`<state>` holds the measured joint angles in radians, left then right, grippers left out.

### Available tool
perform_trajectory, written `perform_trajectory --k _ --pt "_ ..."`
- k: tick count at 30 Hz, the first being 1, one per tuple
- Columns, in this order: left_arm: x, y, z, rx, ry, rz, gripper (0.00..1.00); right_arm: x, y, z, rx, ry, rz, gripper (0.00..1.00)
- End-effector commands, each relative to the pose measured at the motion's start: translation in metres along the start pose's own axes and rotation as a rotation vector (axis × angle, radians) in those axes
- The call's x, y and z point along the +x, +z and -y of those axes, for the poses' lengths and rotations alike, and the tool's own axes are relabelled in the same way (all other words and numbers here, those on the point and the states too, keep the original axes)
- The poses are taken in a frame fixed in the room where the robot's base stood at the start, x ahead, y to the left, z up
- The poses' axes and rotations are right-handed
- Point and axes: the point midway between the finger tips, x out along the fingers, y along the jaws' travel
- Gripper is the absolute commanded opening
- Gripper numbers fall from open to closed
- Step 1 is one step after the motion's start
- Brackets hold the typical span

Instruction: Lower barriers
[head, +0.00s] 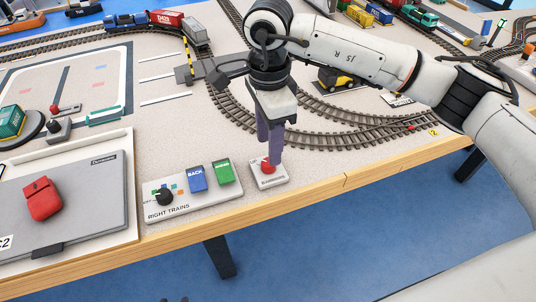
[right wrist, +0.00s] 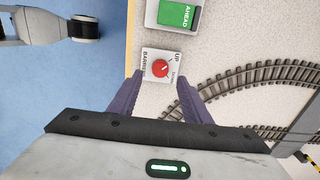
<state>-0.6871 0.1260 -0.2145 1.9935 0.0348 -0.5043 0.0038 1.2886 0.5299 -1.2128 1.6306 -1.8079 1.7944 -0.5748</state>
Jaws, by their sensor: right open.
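A small white panel (head: 280,182) with a red knob (head: 267,165) sits at the table's front edge. In the right wrist view the panel (right wrist: 151,55) is lettered BARRIERS, UP and DOWN; a pale mark on the knob (right wrist: 160,68) appears to point toward UP. My right gripper (head: 268,158) points down over the knob. In the right wrist view its open fingers (right wrist: 160,78) stand either side of the panel, apart from each other; contact with the knob cannot be told. A yellow-and-black striped barrier pole (head: 188,55) stands upright by the track. My left gripper is not in view.
Left of the panel is a RIGHT TRAINS box (head: 181,203) with a black knob, a blue BACK button (head: 197,178) and a green button (head: 223,172). Curved track (head: 330,138) lies behind the gripper.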

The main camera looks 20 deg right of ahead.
Motion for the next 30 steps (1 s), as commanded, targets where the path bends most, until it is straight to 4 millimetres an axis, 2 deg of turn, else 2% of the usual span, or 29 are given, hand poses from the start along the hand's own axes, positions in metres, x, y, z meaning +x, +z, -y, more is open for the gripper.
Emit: perform_trajectory --k 3,9,20,27,30 --pt "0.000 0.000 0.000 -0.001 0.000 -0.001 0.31 0.022 0.000 -0.001 0.001 0.003 0.001 0.44" --pt "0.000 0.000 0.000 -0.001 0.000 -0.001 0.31 0.045 0.001 0.000 0.001 0.001 0.003 0.44" --pt "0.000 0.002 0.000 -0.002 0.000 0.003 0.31 0.051 0.001 0.000 0.000 -0.001 0.003 0.44" --pt "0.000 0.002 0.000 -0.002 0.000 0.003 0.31 0.051 0.001 0.000 0.000 0.000 0.003 0.05" --pt "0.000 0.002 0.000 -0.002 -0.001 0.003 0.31 0.051 0.001 0.000 0.001 -0.001 0.004 0.03"
